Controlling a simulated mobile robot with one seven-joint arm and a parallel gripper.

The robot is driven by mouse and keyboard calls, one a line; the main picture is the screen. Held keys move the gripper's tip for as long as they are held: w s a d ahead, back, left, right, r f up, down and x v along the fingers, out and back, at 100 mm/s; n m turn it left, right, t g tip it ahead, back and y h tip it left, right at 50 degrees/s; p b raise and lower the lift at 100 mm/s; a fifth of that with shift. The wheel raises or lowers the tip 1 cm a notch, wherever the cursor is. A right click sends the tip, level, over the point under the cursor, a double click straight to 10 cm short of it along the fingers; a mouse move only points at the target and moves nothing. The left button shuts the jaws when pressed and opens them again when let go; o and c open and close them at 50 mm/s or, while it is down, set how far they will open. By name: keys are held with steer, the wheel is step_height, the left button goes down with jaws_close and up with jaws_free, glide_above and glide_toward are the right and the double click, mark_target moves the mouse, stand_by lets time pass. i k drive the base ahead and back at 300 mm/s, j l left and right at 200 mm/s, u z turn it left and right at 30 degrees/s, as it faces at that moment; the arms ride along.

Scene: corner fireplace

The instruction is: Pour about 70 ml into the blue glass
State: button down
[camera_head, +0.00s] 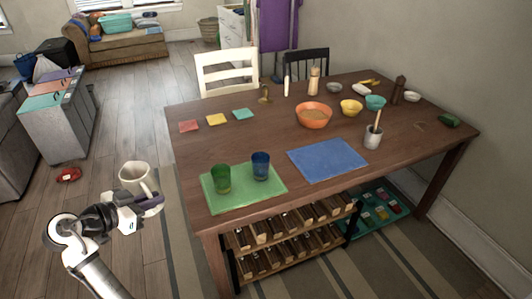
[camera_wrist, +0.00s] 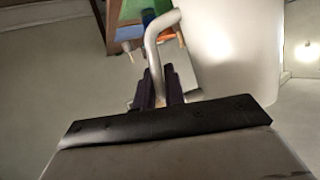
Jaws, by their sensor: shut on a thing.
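The blue glass (camera_head: 261,166) stands upright on a green mat (camera_head: 243,201) near the table's front left corner. A green glass (camera_head: 221,178) stands just left of it on the same mat. My gripper (camera_head: 152,203) is shut on the handle of a white jug (camera_head: 134,174), off the table's left edge. The jug looks roughly upright and is well left of both glasses. In the wrist view my gripper's dark fingers (camera_wrist: 160,88) close on the curved handle (camera_wrist: 153,42), with the pale jug body (camera_wrist: 215,40) behind. The jug's contents cannot be made out.
A blue mat (camera_head: 327,159) lies right of the glasses, and a grey cup (camera_head: 373,138) with a wooden tool stands beyond it. An orange bowl (camera_head: 313,115) is farther back. A white chair (camera_head: 227,73) stands behind the table. The space between jug and glasses looks clear.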

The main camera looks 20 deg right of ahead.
mark_target(260, 161)
steer(key=i+l, duration=0.15)
steer(key=l, duration=0.2)
steer(key=i+l, duration=0.15)
steer(key=l, duration=0.25)
steer(key=i+l, duration=0.15)
steer(key=l, duration=0.2)
steer(key=i+l, duration=0.15)
steer(key=l, duration=0.25)
